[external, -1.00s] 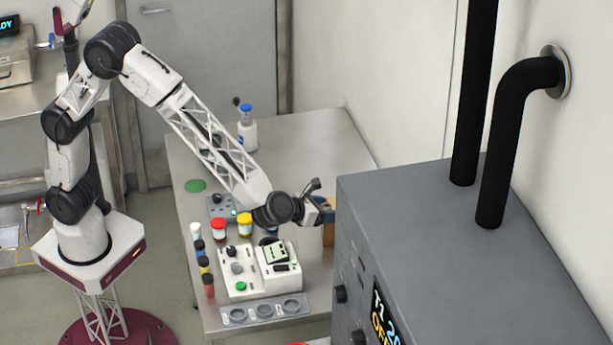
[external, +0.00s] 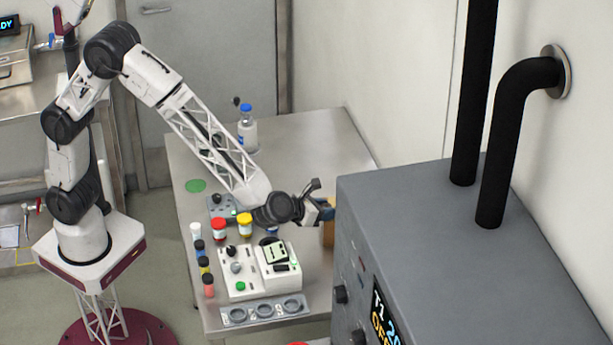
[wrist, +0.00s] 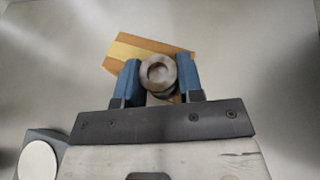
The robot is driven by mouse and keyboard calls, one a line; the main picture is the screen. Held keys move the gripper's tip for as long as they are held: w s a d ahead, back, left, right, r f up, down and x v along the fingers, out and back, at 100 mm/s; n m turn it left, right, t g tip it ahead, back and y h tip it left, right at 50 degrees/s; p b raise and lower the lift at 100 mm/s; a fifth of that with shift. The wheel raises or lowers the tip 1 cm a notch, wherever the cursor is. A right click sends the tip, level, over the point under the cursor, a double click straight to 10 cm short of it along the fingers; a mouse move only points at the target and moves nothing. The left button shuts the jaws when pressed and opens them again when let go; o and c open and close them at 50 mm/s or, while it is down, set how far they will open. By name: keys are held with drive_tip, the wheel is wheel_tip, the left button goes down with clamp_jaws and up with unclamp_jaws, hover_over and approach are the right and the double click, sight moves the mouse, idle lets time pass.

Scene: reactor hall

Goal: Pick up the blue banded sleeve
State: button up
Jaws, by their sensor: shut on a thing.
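My gripper (wrist: 158,84) points down in the wrist view, its two blue fingers shut on a round grey-brown sleeve (wrist: 158,72) with a hollow in its end. I see the sleeve end-on, so no blue band shows and its lower part is hidden. A tan block (wrist: 125,50) lies beneath or behind it; I cannot tell whether the sleeve touches it. In the external view my gripper (external: 326,210) is at the right side of the steel table, partly hidden by the grey cabinet. The sleeve cannot be made out there; the tan block (external: 328,235) shows below the fingers.
The grey cabinet (external: 430,230) stands close right of my gripper. A white instrument (external: 240,285), a tray with round wells (external: 263,310) and several capped vials (external: 204,264) stand at the table's front left. A blue-capped bottle (external: 247,130) is at the back. The back right tabletop is clear.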

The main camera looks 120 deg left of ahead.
sight(324, 206)
drive_tip(key=shift+r, duration=0.15)
drive_tip(key=shift+r, duration=0.55)
drive_tip(key=shift+s+d+r, duration=0.1)
drive_tip(key=shift+s+r, duration=0.1)
drive_tip(key=shift+r, duration=0.4)
drive_tip(key=shift+s+d+r, duration=0.1)
drive_tip(key=shift+s+r, duration=0.05)
drive_tip(key=shift+r, duration=0.4)
drive_tip(key=s+d, duration=0.2)
drive_tip(key=s, duration=0.5)
drive_tip(key=s+d+r, duration=0.1)
drive_tip(key=s+d, duration=0.1)
drive_tip(key=s, duration=0.5)
drive_tip(key=shift+s+d+r, duration=0.15)
drive_tip(key=shift+s+d, duration=0.1)
drive_tip(key=shift+r, duration=0.15)
drive_tip(key=w+a, duration=0.1)
drive_tip(key=w, duration=0.4)
drive_tip(key=w+a+f, duration=0.1)
drive_tip(key=w+a, duration=0.1)
drive_tip(key=w, duration=0.3)
drive_tip(key=w+a, duration=0.2)
drive_tip(key=w, duration=0.3)
drive_tip(key=shift+w+f, duration=0.1)
drive_tip(key=shift+f, duration=0.15)
drive_tip(key=shift+f, duration=0.1)
